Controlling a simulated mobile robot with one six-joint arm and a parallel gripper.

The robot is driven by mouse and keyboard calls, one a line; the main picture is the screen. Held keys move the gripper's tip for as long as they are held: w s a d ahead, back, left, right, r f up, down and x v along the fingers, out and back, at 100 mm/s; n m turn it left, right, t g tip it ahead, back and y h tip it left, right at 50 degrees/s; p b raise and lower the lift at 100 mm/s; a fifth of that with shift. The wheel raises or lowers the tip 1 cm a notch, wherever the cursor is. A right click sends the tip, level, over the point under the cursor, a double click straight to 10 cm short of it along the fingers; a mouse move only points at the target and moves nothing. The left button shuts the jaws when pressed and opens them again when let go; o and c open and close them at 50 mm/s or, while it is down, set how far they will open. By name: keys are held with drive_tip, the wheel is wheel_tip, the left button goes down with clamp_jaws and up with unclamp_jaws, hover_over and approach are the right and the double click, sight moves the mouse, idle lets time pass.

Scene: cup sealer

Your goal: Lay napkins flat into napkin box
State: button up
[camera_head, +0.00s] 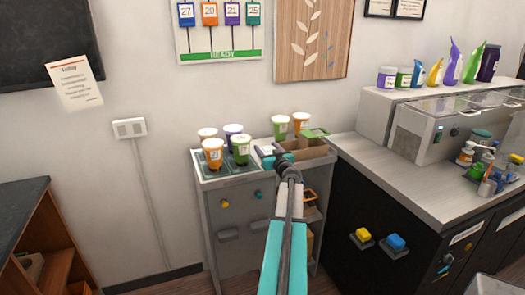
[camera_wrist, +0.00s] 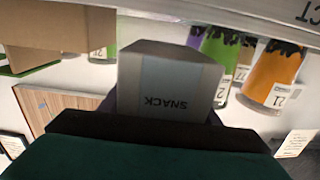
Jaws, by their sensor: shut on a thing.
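My gripper (camera_head: 273,157) is over the top of the grey cabinet, at the left side of an open brown cardboard box (camera_head: 318,153), apparently the napkin box. In the wrist view, which looks upside down, a grey block marked SNACK (camera_wrist: 165,85) sits at the dark jaws (camera_wrist: 160,128). My gripper is shut on this block; I cannot tell whether it is a napkin pack. The brown box also shows in the wrist view (camera_wrist: 60,28), to the left of the block. The inside of the box is partly hidden, and no loose flat napkin is clearly visible.
Several lidded cups stand on a tray (camera_head: 208,176) at the cabinet's left, including a near green cup (camera_head: 240,150) and an orange cup (camera_head: 213,154). More cups (camera_head: 281,127) stand behind my gripper. A green item (camera_head: 314,133) lies behind the box. A counter (camera_head: 400,175) adjoins on the right.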

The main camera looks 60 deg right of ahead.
drive_tip(key=shift+x, duration=2.1)
drive_tip(key=shift+w+d+p, duration=0.3)
drive_tip(key=shift+w+d, duration=0.1)
drive_tip(key=shift+w, duration=0.1)
drive_tip(key=shift+f, duration=1.75)
drive_tip(key=shift+f, duration=0.1)
drive_tip(key=o, duration=0.8)
drive_tip(key=shift+o, duration=0.2)
drive_tip(key=shift+s+a, duration=0.1)
drive_tip(key=shift+b+v, duration=0.7)
drive_tip(key=shift+v, duration=5.2)
